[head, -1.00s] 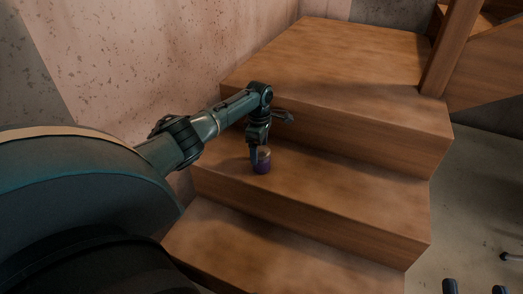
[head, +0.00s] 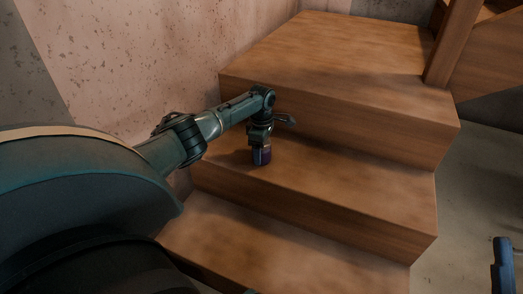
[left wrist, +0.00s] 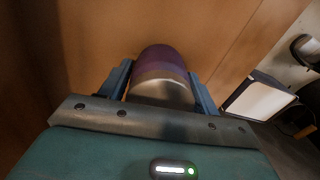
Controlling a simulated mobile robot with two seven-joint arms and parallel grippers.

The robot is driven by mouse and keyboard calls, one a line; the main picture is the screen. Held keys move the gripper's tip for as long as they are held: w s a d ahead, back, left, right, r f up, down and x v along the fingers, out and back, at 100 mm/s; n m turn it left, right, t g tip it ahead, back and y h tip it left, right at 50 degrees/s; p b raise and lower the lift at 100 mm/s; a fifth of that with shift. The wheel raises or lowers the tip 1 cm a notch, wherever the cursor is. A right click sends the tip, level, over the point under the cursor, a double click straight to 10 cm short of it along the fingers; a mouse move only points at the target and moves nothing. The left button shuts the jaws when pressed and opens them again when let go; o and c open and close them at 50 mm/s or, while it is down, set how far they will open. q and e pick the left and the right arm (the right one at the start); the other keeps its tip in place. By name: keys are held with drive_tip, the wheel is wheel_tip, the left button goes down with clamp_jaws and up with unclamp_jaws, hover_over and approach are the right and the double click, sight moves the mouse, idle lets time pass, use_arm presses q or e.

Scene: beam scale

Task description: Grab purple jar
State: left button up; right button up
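The purple jar (head: 262,157) stands on a middle wooden step, close under my left gripper (head: 260,150). In the left wrist view its purple body (left wrist: 163,58) and pale lid (left wrist: 162,91) lie between the two blue fingers of my left gripper (left wrist: 160,82). One finger is on each side, and both appear to touch the jar. The gripper looks shut on it. Part of the jar is hidden behind a finger in the head view. A blue part that looks like my right gripper (head: 502,265) shows at the lower right edge, away from the jar; its opening is unclear.
Wooden stairs (head: 340,195) fill the middle, with a higher step (head: 340,55) behind the jar. A stained wall (head: 150,60) runs along the left. A wooden post (head: 455,40) stands at the back right. Bare floor (head: 465,190) lies right of the stairs.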

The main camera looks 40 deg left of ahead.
use_arm(q)
drive_tip(key=c, duration=0.8)
drive_tip(key=shift+r, duration=0.1)
